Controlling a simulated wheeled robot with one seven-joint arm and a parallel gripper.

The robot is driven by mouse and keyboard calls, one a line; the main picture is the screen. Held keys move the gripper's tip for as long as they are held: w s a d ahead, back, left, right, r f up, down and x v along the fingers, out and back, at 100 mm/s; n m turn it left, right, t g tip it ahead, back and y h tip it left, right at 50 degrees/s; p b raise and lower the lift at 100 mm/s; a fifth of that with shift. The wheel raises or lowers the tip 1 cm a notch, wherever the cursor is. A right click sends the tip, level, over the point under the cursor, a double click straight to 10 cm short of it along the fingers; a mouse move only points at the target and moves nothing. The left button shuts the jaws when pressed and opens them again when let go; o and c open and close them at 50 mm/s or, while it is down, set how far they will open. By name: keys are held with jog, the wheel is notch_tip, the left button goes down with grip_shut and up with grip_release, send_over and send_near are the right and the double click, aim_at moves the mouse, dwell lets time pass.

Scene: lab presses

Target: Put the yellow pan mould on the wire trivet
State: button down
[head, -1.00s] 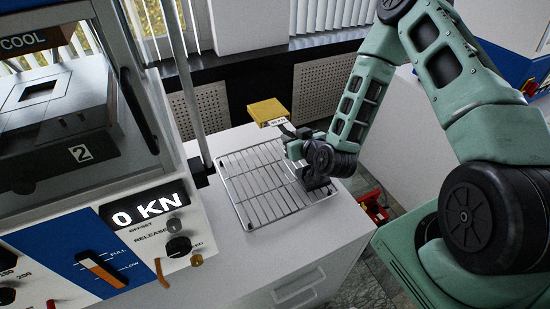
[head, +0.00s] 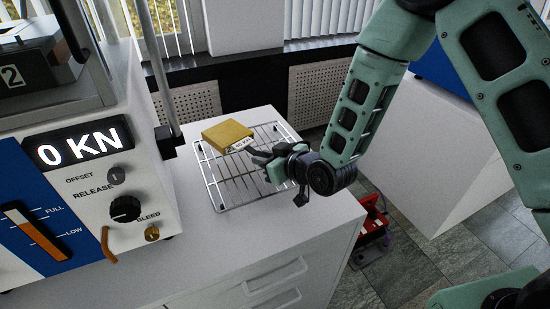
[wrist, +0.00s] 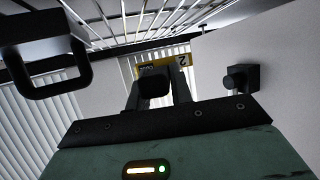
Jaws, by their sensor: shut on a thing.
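The yellow pan mould (head: 227,134) is a flat square block with a white label on its near side. It is over the far left part of the wire trivet (head: 213,190); I cannot tell whether it touches the wires. My gripper (head: 255,155) is shut on the mould's near, labelled side. The trivet's wires (wrist: 150,22) cross the top of that view.
The trivet lies on a white cabinet top (head: 190,245). A press (head: 100,200) reading 0 KN, with knobs and a metal column, stands close on the left. A red object (head: 372,225) is on the floor to the right. The cabinet top is bare in front of the trivet.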

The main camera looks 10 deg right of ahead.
jog(key=shift+f+b, duration=0.1)
jog(key=shift+b, duration=0.25)
notch_tip(320, 180, down, 5)
jog(key=b, duration=0.4)
jog(key=shift+b, duration=0.3)
jog(key=shift+f+b, duration=0.4)
jog(key=shift+b, duration=0.3)
dwell(1.0)
jog(key=c, duration=1.2)
grip_release()
jog(key=shift+o, duration=0.2)
jog(key=shift+s, duration=0.1)
